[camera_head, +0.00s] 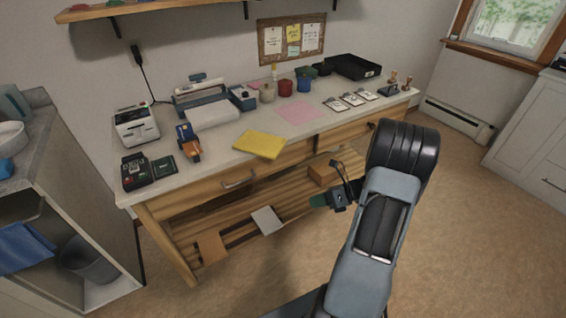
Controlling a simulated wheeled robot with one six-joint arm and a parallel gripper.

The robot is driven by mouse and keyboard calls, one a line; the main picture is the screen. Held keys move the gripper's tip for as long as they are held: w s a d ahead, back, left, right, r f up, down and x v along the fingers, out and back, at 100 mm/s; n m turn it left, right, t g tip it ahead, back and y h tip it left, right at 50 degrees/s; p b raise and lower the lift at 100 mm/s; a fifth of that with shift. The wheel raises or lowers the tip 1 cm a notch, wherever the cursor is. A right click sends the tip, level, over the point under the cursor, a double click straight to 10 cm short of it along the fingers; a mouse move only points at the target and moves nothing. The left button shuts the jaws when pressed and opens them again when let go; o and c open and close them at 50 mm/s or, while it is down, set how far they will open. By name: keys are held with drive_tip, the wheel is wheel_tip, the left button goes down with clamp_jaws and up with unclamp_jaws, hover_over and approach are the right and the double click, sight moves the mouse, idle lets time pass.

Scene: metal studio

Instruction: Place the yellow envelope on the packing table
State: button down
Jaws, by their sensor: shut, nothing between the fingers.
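The yellow envelope (260,144) lies flat on the top of the packing table (220,167), at its front edge, with a corner reaching slightly over the edge. My gripper (322,200) is in front of the table, below the level of its top and to the right of the envelope. It is shut and empty, apart from the envelope. My arm hides part of the floor and the table's right front.
A pink sheet (301,110), a white roll (212,113), a label printer (136,125), jars (286,88) and a black tray (352,67) stand on the table. Boxes (323,173) lie on the slatted lower shelf. A grey bin (90,264) is at left. Floor at right is clear.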

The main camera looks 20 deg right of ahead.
drive_tip(key=w+d+r+m+t+y, duration=0.25)
drive_tip(key=w+r+m+t, duration=0.3)
drive_tip(key=m, duration=0.65)
drive_tip(key=w+d+b+x, duration=0.1)
drive_tip(key=w+b+x, duration=0.1)
drive_tip(key=x, duration=1)
drive_tip(key=shift+d, duration=0.45)
drive_tip(key=shift+w, duration=0.15)
